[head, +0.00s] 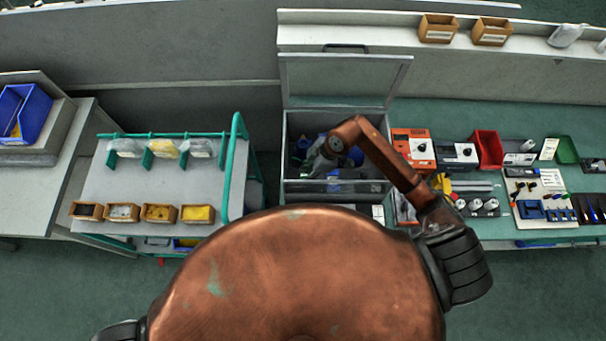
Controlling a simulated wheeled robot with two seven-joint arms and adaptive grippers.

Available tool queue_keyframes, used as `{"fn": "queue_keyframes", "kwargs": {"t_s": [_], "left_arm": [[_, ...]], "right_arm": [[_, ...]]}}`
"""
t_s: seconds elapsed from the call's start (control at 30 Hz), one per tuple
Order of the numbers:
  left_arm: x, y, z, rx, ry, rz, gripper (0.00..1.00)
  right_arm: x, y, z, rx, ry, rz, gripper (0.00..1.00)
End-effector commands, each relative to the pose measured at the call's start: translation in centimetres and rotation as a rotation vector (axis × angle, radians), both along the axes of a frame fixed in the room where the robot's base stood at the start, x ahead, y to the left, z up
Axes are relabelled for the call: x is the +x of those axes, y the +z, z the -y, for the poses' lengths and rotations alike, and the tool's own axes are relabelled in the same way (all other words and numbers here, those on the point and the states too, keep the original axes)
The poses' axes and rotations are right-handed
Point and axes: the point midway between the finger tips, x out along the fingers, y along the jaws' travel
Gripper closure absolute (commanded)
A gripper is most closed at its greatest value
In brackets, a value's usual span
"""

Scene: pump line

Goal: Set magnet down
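My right arm reaches forward over the grey open-topped box (298,124) in the middle of the head view. Its gripper (318,168) is small and dark, pointing down inside the box near its front left. The wrist and the box's shadow partly hide the fingers, so I cannot tell whether they are open or shut. No magnet can be made out; dark and blue items (345,186) lie in the box around the gripper. My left gripper is out of view.
The box's lid (335,80) stands raised behind it. To the right, a green-topped bench holds orange-and-black devices (413,148), a red bin (487,149) and tools. To the left stands a green-framed cart (150,185) with several small trays. The box's side walls stand close around my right gripper.

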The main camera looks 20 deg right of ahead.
Motion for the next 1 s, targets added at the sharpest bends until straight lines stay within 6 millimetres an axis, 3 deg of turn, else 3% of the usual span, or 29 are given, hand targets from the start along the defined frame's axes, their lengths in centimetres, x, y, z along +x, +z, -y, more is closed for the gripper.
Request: {"fn": "queue_keyframes", "kwargs": {"t_s": [0.3,0.5,1.0], "left_arm": [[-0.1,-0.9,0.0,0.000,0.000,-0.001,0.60],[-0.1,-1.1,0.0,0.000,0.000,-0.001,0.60],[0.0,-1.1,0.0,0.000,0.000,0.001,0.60]], "right_arm": [[-0.6,6.2,2.5,-0.001,0.000,0.004,0.66],[-0.9,8.7,3.5,-0.002,0.000,0.002,0.66],[-1.2,9.5,3.4,0.013,0.009,0.005,0.66]]}}
